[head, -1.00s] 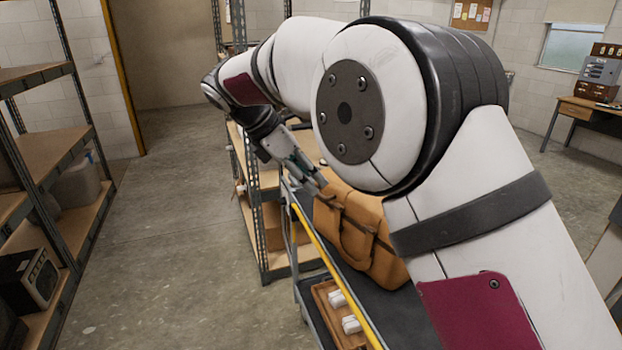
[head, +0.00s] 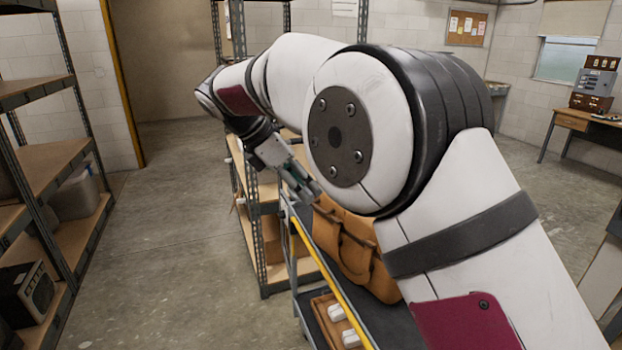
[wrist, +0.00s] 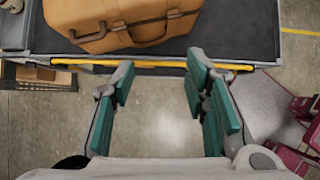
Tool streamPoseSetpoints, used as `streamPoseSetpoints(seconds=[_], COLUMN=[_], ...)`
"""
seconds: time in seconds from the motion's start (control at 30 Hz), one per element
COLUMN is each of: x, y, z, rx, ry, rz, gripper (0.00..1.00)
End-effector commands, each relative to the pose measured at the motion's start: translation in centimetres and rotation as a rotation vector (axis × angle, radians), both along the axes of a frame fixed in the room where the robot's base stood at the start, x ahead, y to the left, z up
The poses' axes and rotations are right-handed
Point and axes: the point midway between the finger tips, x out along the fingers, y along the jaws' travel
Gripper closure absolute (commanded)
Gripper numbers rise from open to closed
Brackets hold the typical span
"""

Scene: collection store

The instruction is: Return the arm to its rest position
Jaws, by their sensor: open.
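My gripper (wrist: 160,95) is open in the wrist view, its two green-padded fingers apart with only concrete floor seen between them. It is empty. In the head view my gripper (head: 311,192) hangs from my bent arm, beside the near edge of a cart and close to a tan leather bag in the picture. The tan bag (head: 357,255) sits on the cart's dark top, partly hidden by my arm. In the wrist view the bag (wrist: 120,18) lies beyond the fingertips, past the cart's yellow edge.
Shelving (head: 45,165) lines the left. The concrete floor (head: 160,250) between is clear. A desk (head: 575,122) stands far right.

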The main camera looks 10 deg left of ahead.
Motion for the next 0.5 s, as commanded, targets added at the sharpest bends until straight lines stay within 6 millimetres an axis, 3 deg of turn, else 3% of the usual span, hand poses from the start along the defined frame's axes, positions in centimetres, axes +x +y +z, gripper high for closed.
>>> streamPoseSetpoints(seconds=[0.17, 0.37, 0.5], x=[-0.2, -2.5, -5.2], y=[-3.6, -11.4, -16.8], z=[2.4, 6.2, 8.0], rx=[0.073, 0.238, 0.359], ry=[-0.037, -0.116, -0.176], rz=[-0.103, -0.354, -0.55], gripper=[0.58, 0.58, 0.58])
